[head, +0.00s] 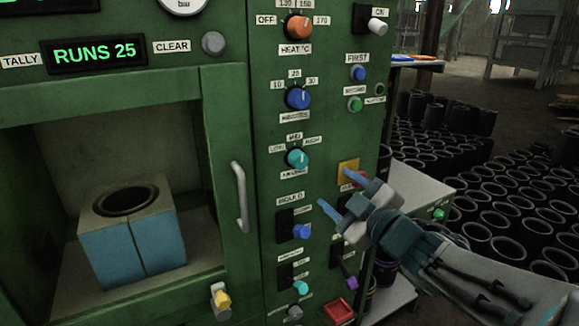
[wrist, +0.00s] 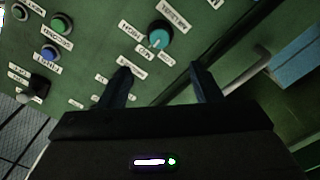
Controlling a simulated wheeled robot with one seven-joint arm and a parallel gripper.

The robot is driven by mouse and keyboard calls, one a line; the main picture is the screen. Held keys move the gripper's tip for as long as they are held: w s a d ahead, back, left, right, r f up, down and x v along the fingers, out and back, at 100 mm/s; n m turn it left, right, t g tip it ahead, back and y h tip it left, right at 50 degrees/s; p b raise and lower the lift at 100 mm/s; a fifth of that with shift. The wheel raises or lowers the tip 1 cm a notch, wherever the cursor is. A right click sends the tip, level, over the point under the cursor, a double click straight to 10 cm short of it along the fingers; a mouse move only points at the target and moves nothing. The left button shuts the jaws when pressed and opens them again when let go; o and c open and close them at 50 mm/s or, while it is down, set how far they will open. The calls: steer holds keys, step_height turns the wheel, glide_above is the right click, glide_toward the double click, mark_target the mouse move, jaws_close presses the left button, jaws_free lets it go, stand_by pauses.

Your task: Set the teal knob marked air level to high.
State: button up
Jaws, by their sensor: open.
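The teal knob (head: 297,158) is on the green control panel, with LOW, MID and HIGH labels around its upper side and a name label below. It also shows upside down in the wrist view (wrist: 160,33), ahead of the fingers. Its pale pointer mark seems to face near MID; the exact setting is hard to read. My gripper (head: 335,188) is open and empty, to the lower right of the knob in the head view. In the wrist view the two fingers (wrist: 160,72) stand apart and do not touch the knob.
A blue knob (head: 298,97) and an orange knob (head: 299,27) are above the teal one. A blue-handled switch (head: 302,231) is below. A yellow-backed button (head: 348,171) lies near my fingers. A door handle (head: 240,197) sticks out at left. Black sleeves (head: 480,210) cover the floor at right.

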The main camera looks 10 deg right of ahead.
mark_target(302, 162)
steer(key=x, duration=1.3)
steer(key=shift+w+a, duration=0.15)
steer(key=shift+w, duration=0.15)
steer(key=c, duration=1)
